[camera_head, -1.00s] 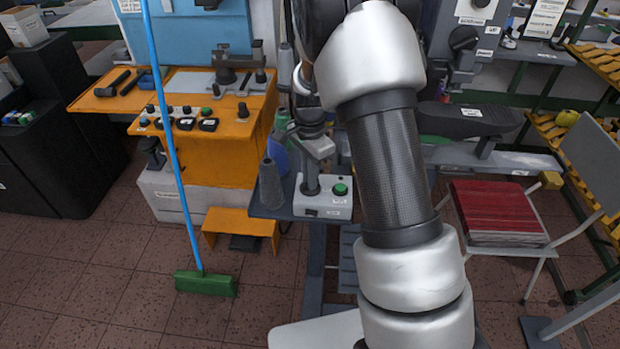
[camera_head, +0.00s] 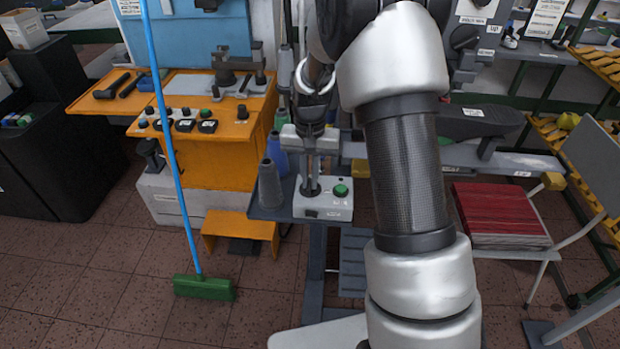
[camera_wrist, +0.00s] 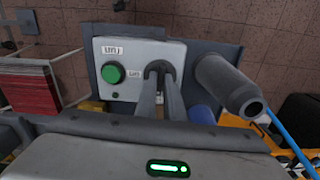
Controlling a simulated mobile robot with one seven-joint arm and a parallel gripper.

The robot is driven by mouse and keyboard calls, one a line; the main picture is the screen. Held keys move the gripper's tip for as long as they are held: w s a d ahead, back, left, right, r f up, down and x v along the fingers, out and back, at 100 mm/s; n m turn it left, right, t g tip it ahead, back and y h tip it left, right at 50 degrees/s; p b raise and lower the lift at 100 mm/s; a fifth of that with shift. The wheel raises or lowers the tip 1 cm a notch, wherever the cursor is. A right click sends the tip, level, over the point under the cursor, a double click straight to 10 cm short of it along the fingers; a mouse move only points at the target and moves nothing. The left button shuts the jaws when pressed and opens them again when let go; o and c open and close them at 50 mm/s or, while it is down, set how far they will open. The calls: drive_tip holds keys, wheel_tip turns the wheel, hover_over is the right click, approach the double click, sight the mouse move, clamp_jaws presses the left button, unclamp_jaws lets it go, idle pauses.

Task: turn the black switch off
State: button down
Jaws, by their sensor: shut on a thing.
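A light grey control box (camera_head: 335,212) stands on the small table in the middle of the head view. It bears a round green button (camera_head: 341,190), which also shows in the wrist view (camera_wrist: 113,72). My gripper (camera_head: 311,187) points down at the box, left of the green button in the head view. In the wrist view my fingertips (camera_wrist: 160,70) are close together on a black switch (camera_wrist: 150,67) on the box. The fingers hide most of the switch, so its setting cannot be told. The fingers are shut on it.
A grey cone (camera_head: 270,186) stands close left of the box, with a blue bottle (camera_head: 278,154) behind it. An orange machine (camera_head: 215,155) with several knobs and a blue-handled broom (camera_head: 204,287) are further left. A chair with a red stack (camera_head: 497,215) is right.

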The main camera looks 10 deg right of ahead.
sight(310, 183)
drive_tip(key=shift+n, duration=0.5)
drive_tip(key=c, duration=1.9)
unclamp_jaws()
drive_tip(key=shift+o, duration=0.2)
drive_tip(key=shift+r, duration=0.1)
wheel_tip(310, 183, up, 17)
drive_tip(key=shift+r+p, duration=0.15)
drive_tip(key=shift+p, duration=0.3)
drive_tip(key=s+r+n+t+p, duration=0.1)
drive_tip(key=s+r+t+p, duration=0.1)
drive_tip(key=s+r, duration=0.55)
drive_tip(key=s+r+n+t+p, duration=0.15)
drive_tip(key=s+r, duration=0.35)
drive_tip(key=s, duration=0.5)
drive_tip(key=s+t+p, duration=0.1)
drive_tip(key=s+t, duration=0.1)
drive_tip(key=s, duration=0.6)
drive_tip(key=shift+d+f+n, duration=0.2)
drive_tip(key=shift+f+n, duration=0.05)
drive_tip(key=shift+n, duration=0.2)
